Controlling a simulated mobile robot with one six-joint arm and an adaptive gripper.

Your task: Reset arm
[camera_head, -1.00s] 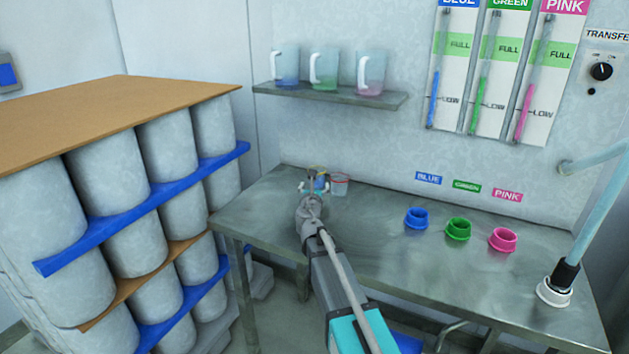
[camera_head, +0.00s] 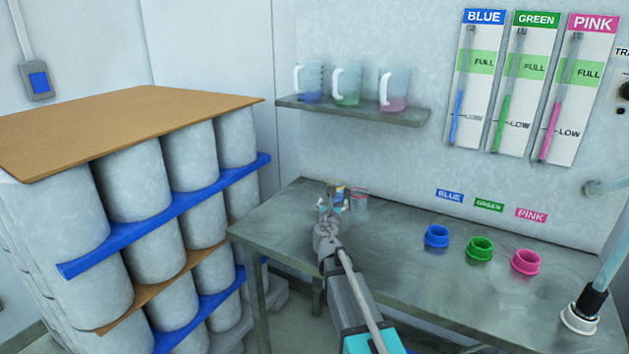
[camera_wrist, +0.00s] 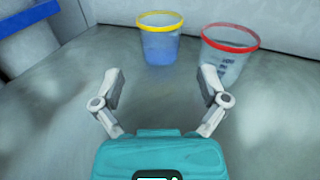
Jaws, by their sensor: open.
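My gripper (camera_wrist: 162,88) is open in the wrist view, with nothing between its fingers. It is over the metal table (camera_head: 400,240), near the table's back left corner. In front of the fingers stands a clear cup with a yellow rim and blue contents (camera_wrist: 160,45). To its right stands a clear cup with a red rim (camera_wrist: 229,55), apart from the fingers. In the head view my arm partly covers the yellow-rimmed cup, and the red-rimmed cup (camera_head: 359,201) shows beside it.
Blue (camera_head: 436,237), green (camera_head: 480,249) and pink (camera_head: 525,262) collars sit on the table. A wall shelf (camera_head: 355,110) holds three jugs. Stacked drums (camera_head: 133,174) stand left of the table. A hose (camera_head: 605,255) stands at the right. The table's middle is clear.

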